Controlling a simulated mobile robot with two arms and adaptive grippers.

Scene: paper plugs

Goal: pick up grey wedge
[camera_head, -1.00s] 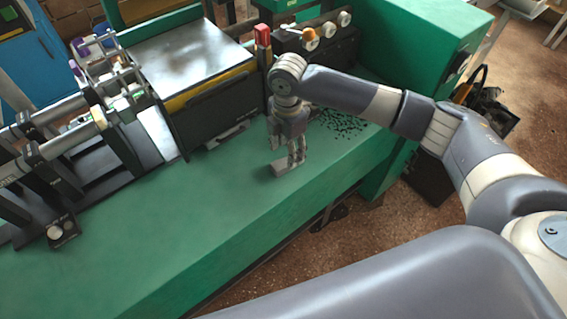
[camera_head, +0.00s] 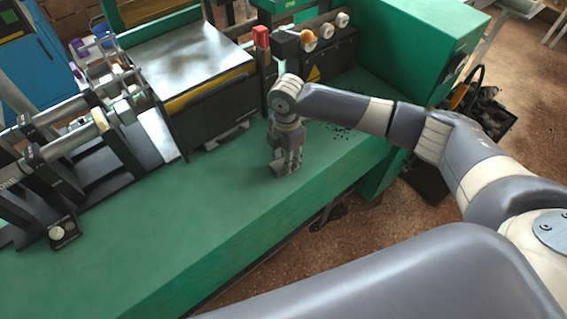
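The grey wedge (camera_head: 279,169) is small and sits on the green machine bench, near its front edge at the centre of the head view. My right gripper (camera_head: 286,165) points down from above, with its fingertips low at the wedge. The fingers cover much of the wedge, and grey on grey blends together. I cannot tell whether they are closed on it. My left gripper is not in view.
The green bench top (camera_head: 190,215) is clear to the left and front. A black and metal box (camera_head: 205,95) stands behind my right gripper. Metal rods and clamps (camera_head: 90,140) fill the left. Small black bits (camera_head: 340,132) lie to the right.

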